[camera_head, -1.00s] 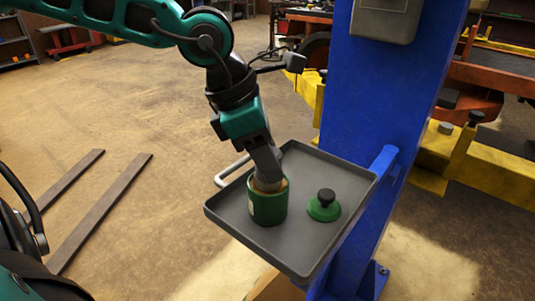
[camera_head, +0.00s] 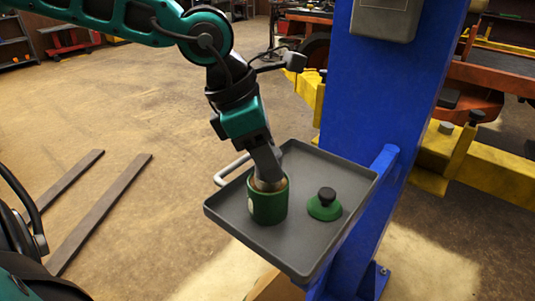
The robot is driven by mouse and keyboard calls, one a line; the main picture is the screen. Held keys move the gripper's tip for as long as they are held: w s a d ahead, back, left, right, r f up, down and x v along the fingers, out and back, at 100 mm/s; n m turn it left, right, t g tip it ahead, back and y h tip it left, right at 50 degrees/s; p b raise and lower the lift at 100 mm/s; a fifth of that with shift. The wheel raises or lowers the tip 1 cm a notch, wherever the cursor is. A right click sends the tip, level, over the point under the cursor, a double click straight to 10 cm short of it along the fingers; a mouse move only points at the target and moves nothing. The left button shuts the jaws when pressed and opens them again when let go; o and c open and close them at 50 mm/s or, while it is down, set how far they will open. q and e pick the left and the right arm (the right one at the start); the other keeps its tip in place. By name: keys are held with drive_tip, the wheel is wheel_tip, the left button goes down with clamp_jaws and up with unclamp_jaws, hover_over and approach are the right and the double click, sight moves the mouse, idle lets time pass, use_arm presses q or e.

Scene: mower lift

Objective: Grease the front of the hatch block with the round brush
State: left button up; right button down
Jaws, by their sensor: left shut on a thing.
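A green can (camera_head: 268,207) stands upright on the grey tray, with its top open. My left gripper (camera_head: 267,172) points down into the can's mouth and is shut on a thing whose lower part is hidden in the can. I take it to be the round brush, but only a little of it shows at the rim. A green lid with a black knob (camera_head: 325,205) lies on the tray to the right of the can. The hatch block cannot be made out in this view. My right gripper is not in view.
The grey tray (camera_head: 228,216) is fixed beside a blue post (camera_head: 375,90) with a grey box (camera_head: 386,18) on it. Yellow lift parts (camera_head: 480,165) and an orange machine (camera_head: 500,75) stand behind at right. Two dark floor strips (camera_head: 105,212) lie at left. Open floor lies left of the tray.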

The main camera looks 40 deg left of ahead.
use_arm(q)
drive_tip(key=shift+s+f+b, duration=0.1)
drive_tip(key=shift+f+b, duration=0.05)
drive_tip(key=shift+b, duration=0.15)
idle(1.1)
drive_tip(key=shift+r+p, duration=2)
drive_tip(key=shift+r, duration=1.65)
drive_tip(key=shift+f, duration=0.15)
wheel_tip(320, 180, down, 7)
drive_tip(key=b, duration=0.4)
